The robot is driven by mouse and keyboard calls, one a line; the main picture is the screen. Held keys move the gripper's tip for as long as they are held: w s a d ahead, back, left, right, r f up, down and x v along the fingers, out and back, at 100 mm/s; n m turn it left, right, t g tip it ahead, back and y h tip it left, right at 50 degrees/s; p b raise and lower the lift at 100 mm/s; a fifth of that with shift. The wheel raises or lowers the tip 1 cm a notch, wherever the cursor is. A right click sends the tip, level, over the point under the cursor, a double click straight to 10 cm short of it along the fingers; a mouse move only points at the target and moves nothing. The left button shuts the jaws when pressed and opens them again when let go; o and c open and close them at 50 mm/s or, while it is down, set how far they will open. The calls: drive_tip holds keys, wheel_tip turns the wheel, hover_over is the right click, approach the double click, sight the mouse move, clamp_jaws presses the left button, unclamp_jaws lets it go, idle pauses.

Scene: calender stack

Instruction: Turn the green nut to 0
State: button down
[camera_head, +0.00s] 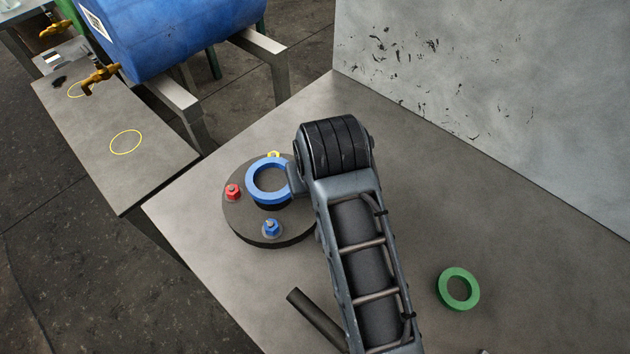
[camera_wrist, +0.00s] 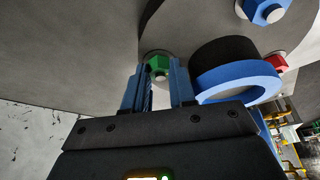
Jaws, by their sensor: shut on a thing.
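The green nut (camera_wrist: 158,64) sits on a pale washer on the round grey base (camera_wrist: 215,25). In the wrist view my gripper (camera_wrist: 160,75) has one blue finger on each side of the nut, shut on it. In the head view my arm hides the green nut and most of the gripper. The round base (camera_head: 240,218) also carries a red nut (camera_head: 232,191), a blue nut (camera_head: 271,227) and a yellow nut (camera_head: 274,154). No 0 mark can be made out.
A blue ring (camera_head: 252,185) sits over a black ring at the base's middle, close beside my gripper. A green ring (camera_head: 442,288) lies on the table at right. A dark bar (camera_head: 315,318) lies at the front. A grey wall (camera_head: 500,90) bounds the table's back.

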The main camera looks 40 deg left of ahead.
drive_tip(key=shift+a+m+t+h, duration=0.1)
drive_tip(key=shift+m+t+h, duration=0.3)
drive_tip(key=shift+m, duration=1.2)
drive_tip(key=c, duration=0.9)
unclamp_jaws()
drive_tip(key=shift+s, duration=0.1)
